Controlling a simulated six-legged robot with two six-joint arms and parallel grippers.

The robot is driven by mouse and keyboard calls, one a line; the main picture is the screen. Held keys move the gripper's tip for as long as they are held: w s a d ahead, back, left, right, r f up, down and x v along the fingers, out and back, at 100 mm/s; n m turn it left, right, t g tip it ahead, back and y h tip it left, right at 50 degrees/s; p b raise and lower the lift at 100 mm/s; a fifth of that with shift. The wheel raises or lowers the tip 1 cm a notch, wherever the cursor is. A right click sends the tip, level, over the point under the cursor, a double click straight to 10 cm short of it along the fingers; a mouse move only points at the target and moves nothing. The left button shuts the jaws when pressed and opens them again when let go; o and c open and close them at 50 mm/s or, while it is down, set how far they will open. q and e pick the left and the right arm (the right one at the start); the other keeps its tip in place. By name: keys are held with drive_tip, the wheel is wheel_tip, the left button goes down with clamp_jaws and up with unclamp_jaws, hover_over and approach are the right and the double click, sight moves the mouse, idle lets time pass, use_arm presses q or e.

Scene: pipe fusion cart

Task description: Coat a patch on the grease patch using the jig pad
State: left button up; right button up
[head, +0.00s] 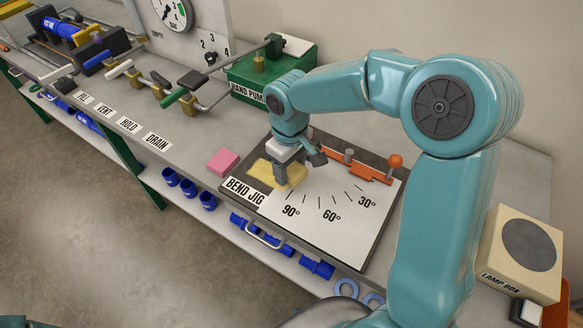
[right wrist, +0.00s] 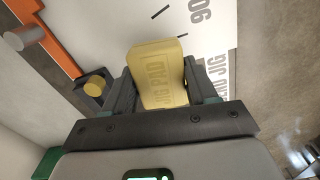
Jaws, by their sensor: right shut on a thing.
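My right gripper (head: 287,172) points down over the near left part of the bend jig (head: 335,232), just above the "BEND JIG" label. It is shut on the yellow jig pad (right wrist: 164,75), whose lettering shows between the two fingers in the right wrist view. In the head view, yellow (head: 259,172) shows on both sides of the fingers, low against the jig. I cannot tell there where the pad ends and a grease patch may begin, nor whether the pad touches the surface. My left gripper is out of view.
A pink block (head: 222,161) lies on the bench left of the jig. An orange bar with an orange knob (head: 395,161) runs along the jig's far edge. The green hand pump (head: 262,84) stands behind, the lamp box (head: 519,254) at right. Blue fittings (head: 188,188) sit on the lower shelf.

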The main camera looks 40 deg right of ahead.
wheel_tip(320, 180, up, 4)
drive_tip(key=shift+f+p, duration=0.2)
drive_tip(key=shift+p, duration=0.95)
drive_tip(key=shift+s+r, duration=0.1)
drive_tip(key=shift+r, duration=0.3)
